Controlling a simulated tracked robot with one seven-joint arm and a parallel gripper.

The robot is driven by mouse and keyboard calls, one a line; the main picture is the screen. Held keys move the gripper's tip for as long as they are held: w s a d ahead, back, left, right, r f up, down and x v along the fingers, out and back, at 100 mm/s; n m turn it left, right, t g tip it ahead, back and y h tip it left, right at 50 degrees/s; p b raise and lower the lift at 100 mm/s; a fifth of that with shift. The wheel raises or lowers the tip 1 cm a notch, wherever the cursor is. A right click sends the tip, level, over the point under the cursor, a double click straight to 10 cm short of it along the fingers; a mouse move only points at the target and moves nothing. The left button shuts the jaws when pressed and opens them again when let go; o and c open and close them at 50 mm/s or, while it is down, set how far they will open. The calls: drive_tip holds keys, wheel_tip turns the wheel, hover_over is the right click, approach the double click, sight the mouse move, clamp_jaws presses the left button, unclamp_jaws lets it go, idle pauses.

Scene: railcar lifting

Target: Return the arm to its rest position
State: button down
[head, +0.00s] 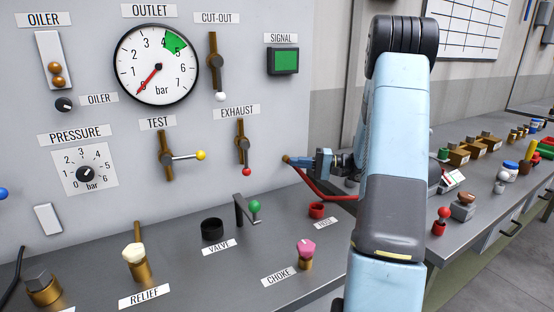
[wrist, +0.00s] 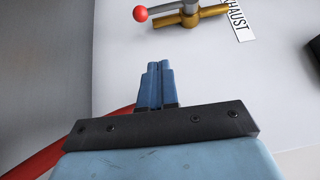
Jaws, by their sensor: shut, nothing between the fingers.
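My gripper (head: 290,160) is in front of the grey panel (head: 300,90) in the head view, to the right of and slightly below the exhaust valve (head: 242,145) with its red-tipped lever. Its blue fingers are shut with nothing between them; they also show together in the wrist view (wrist: 156,68). In the wrist view the exhaust valve (wrist: 185,18) and its red ball lie beyond the fingertips, apart from them. My blue arm stands large at the right of the head view and hides part of the bench behind it.
A red hose (head: 315,190) runs just below my gripper. The bench (head: 190,270) carries the green-knobbed valve handle (head: 253,207), pink choke knob (head: 306,249) and relief knob (head: 134,254). Small parts and boxes (head: 458,155) stand on the bench at right. The outlet gauge (head: 157,64) needle points near 0.

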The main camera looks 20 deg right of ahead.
drive_tip(key=shift+a, duration=0.1)
drive_tip(key=s+a+r+n+g+h, duration=0.2)
drive_tip(key=s+a+r+g+h, duration=0.15)
drive_tip(key=s+a, duration=0.4)
drive_tip(key=s+a+r+n+g+h, duration=0.25)
drive_tip(key=s+a+r+g, duration=0.2)
drive_tip(key=s+a, duration=0.3)
drive_tip(key=s+r+t+h, duration=0.2)
drive_tip(key=s+h, duration=0.3)
drive_tip(key=s, duration=0.3)
drive_tip(key=s+d+r+n+t+h, duration=0.1)
drive_tip(key=s+r+t+h, duration=0.1)
drive_tip(key=s+h, duration=0.3)
drive_tip(key=shift+s+r+t, duration=0.35)
drive_tip(key=shift+s+t, duration=0.25)
drive_tip(key=shift+s, duration=0.85)
